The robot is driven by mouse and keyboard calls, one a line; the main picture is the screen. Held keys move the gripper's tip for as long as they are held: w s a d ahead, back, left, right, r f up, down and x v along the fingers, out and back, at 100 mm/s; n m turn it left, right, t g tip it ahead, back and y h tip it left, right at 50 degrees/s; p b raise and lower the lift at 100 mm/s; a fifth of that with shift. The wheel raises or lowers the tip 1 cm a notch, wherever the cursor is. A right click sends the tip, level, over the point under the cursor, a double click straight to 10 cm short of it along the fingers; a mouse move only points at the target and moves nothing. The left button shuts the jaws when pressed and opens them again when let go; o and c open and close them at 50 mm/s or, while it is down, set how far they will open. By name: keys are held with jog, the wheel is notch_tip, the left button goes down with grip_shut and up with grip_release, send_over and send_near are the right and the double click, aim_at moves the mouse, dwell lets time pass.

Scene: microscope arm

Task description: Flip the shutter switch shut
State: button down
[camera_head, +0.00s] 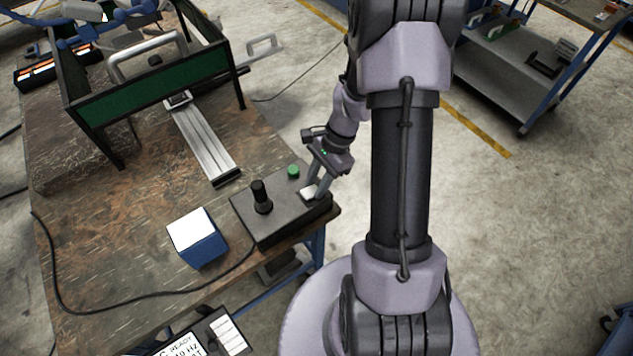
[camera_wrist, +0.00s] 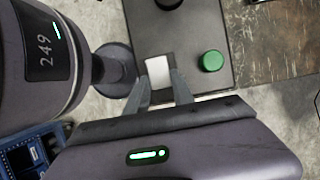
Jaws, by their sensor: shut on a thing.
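The dark control box (camera_head: 285,218) sits at the right corner of the wooden table. A small pale switch (camera_head: 307,192) is on its top, near the right end; it also shows in the wrist view (camera_wrist: 158,70). My gripper (camera_head: 316,190) reaches down to it from above right. In the wrist view, my two grey fingers (camera_wrist: 160,88) stand on either side of the switch's near part, and my gripper is shut on it. The fingers partly cover the switch, and I cannot tell its exact tilt.
A green button (camera_head: 293,171) and a black joystick (camera_head: 261,194) stand on the same box close to the switch. A blue box with a white top (camera_head: 197,238) is left of it. A silver rail (camera_head: 205,145) and green-panelled frame (camera_head: 150,92) lie farther back.

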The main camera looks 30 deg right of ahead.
aim_at(312, 190)
jog(key=h+p, duration=0.1)
jog(key=a+r+h+p, duration=0.1)
jog(key=h, duration=0.1)
jog(key=shift+s, duration=0.1)
jog(key=shift+a+f+h+p, duration=0.1)
jog(key=shift+f+h+p, duration=0.05)
jog(key=shift+h+p, duration=0.75)
jog(key=c, duration=1.1)
grip_release()
notch_tip(312, 190, up, 17)
jog(key=p, duration=0.5)
jog(key=shift+a, duration=0.1)
